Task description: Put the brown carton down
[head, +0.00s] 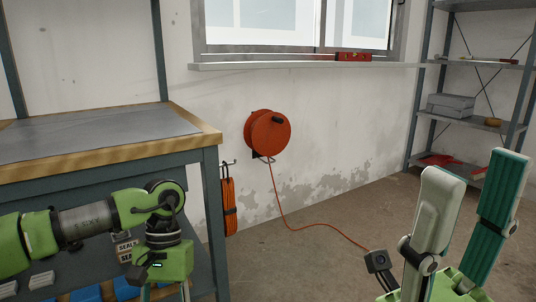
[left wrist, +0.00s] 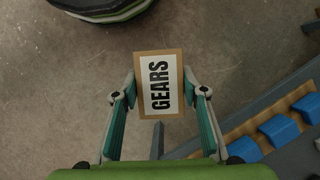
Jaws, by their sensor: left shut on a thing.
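The brown carton (left wrist: 160,112), with a white label reading GEARS, shows in the left wrist view. My left gripper (left wrist: 160,82) is shut on it, one finger on each side, and holds it above the concrete floor, beside the bench's lower shelf. In the head view my left arm comes in from the left in front of the bench; its fingers run out of the bottom edge and the carton does not show there. My right gripper (head: 468,200) stands at the lower right with its two fingers spread and nothing between them.
The workbench (head: 110,135) has a bare top; its lower shelf bears blue bins (left wrist: 278,130) and a box labelled SEALS (head: 125,248). An orange cable reel (head: 268,132) hangs on the wall, its cord running to the floor. Metal shelving (head: 475,120) stands at right.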

